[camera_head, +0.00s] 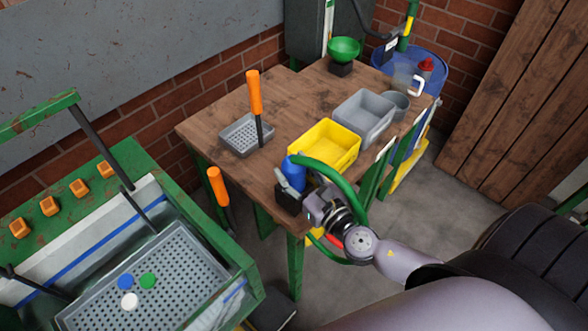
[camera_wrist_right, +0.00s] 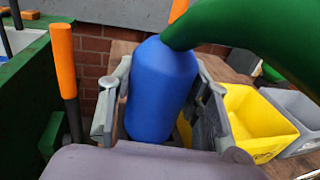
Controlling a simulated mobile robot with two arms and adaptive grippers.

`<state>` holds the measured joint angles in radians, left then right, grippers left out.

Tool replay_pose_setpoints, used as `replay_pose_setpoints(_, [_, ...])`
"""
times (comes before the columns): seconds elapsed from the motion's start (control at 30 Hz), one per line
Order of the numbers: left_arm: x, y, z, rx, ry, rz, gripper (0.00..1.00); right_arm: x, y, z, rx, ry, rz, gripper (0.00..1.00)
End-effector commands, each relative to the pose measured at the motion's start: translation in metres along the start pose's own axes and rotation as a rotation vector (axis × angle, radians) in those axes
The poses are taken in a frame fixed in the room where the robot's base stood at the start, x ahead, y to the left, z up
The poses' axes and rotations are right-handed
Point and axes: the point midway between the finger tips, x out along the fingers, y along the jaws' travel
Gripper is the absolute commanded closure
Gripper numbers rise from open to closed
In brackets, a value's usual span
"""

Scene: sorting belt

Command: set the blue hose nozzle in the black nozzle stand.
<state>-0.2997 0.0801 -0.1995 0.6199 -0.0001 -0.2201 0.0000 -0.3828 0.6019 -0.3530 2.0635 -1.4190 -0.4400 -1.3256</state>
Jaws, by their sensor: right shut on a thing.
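The blue hose nozzle (camera_head: 293,170) is at the front corner of the wooden table, with the green hose (camera_head: 345,178) curving from its top. My right gripper (camera_head: 290,184) is shut on it. In the right wrist view, the nozzle (camera_wrist_right: 160,88) stands roughly upright between the two grey fingers (camera_wrist_right: 165,105), and the hose (camera_wrist_right: 240,35) runs off to the upper right. The black nozzle stand (camera_head: 286,201) is directly below the nozzle, partly hidden by my gripper. I cannot tell whether the nozzle's lower end is inside it. My left gripper is not in view.
A yellow bin (camera_head: 326,146) stands close beside the nozzle, with a grey bin (camera_head: 364,118) behind it. A grey perforated tray (camera_head: 240,136) with an orange-handled tool (camera_head: 254,95) is to the left. The table's middle (camera_head: 285,115) is clear. A green-framed sorting machine (camera_head: 135,165) stands at left.

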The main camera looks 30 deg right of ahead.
Motion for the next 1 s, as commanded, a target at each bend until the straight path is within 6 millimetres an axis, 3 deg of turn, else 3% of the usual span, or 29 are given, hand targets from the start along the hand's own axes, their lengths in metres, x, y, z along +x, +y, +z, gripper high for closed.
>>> replay_pose_setpoints(0.03, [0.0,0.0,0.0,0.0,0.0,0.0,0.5,0.0,0.0,0.0,0.0,0.0,0.0,0.76])
replay_pose_setpoints(0.07, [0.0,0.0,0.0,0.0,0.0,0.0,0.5,0.0,0.0,0.0,0.0,0.0,0.0,0.54])
replay_pose_setpoints(0.4, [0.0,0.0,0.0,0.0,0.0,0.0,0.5,0.0,0.0,0.0,0.0,0.0,0.0,0.32])
replay_pose_setpoints(0.77, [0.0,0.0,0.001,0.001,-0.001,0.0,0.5,-0.003,0.0,-0.001,0.001,0.003,0.0,0.32])
replay_pose_setpoints(1.0, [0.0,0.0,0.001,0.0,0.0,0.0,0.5,-0.035,0.001,-0.002,-0.001,0.007,0.002,0.32])
